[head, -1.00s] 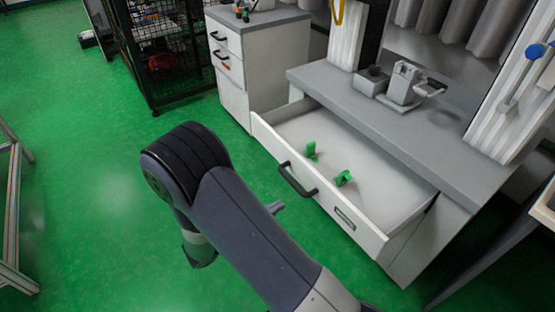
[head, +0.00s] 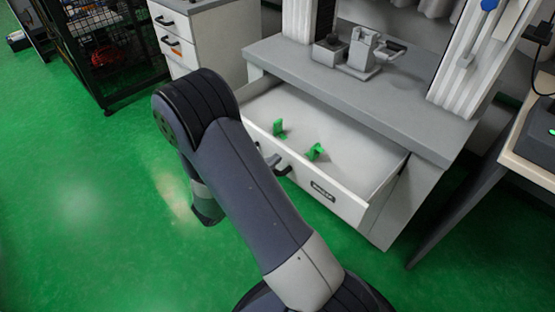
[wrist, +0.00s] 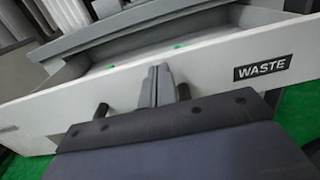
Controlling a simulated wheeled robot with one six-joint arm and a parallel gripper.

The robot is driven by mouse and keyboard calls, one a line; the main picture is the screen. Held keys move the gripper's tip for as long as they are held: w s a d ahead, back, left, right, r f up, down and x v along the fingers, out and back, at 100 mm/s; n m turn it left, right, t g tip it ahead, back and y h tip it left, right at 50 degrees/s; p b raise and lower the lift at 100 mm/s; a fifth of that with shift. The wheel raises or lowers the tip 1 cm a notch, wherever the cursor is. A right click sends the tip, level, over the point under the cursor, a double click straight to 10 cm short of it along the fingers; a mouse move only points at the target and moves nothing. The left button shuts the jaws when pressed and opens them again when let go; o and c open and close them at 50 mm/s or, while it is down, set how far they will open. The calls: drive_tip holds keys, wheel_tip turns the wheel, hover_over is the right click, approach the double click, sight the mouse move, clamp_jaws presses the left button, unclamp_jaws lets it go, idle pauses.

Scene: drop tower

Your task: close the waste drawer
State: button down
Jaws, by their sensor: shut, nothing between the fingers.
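The white waste drawer (head: 345,203) stands pulled out from under the grey counter in the head view. Its front, with a "WASTE" label, fills much of the wrist view (wrist: 215,75). Its dark bar handle (head: 284,170) is partly hidden by my arm; its ends show on both sides of my fingers in the wrist view (wrist: 184,92). Two green pieces (head: 279,128) (head: 316,151) lie inside the drawer. My gripper (wrist: 157,82) is shut and empty, its fingertips at the drawer front by the handle. I cannot tell whether they touch it.
The grey counter (head: 420,108) above the drawer carries a grey metal device (head: 363,52). A white cabinet (head: 205,45) stands to the left, and a table (head: 530,170) to the right. Green floor at the left is clear.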

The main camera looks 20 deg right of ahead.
drive_tip(key=shift+x, duration=1.15)
drive_tip(key=b+x, duration=0.1)
drive_tip(key=x, duration=2.1)
drive_tip(key=shift+d+f, duration=0.1)
drive_tip(key=shift+f, duration=0.05)
drive_tip(key=shift+w+d, duration=0.25)
drive_tip(key=shift+d, duration=0.5)
drive_tip(key=shift+w+r, duration=0.1)
drive_tip(key=shift+r, duration=0.15)
drive_tip(key=shift+b, duration=0.3)
